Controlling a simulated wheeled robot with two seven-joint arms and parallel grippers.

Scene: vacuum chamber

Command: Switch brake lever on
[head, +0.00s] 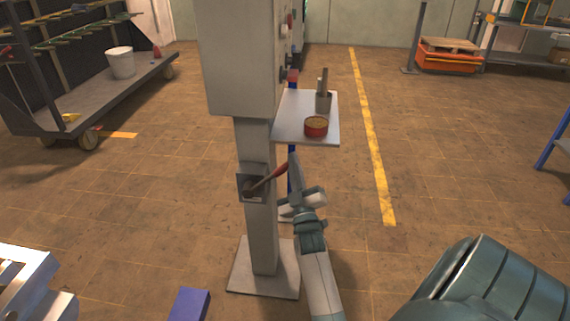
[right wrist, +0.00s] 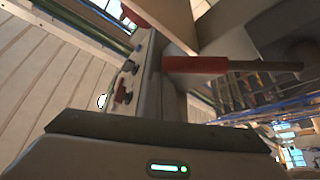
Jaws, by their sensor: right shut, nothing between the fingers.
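The brake lever (head: 278,172) has a red handle on a dark shaft. It comes out of a small grey bracket (head: 243,186) on the pillar and slants up to the right. My right gripper (head: 294,160) is shut and empty, its fingertips pointing up just right of the handle's end. I cannot tell whether they touch. In the right wrist view the red handle (right wrist: 195,65) crosses above the gripper body, its shaft running right.
The grey pillar (head: 260,235) carries a control cabinet (head: 238,60) with side knobs. A small shelf (head: 290,125) above the lever holds a red tin (head: 316,127) and a grey cup (head: 323,103) with tools. A cart (head: 75,115) stands at left.

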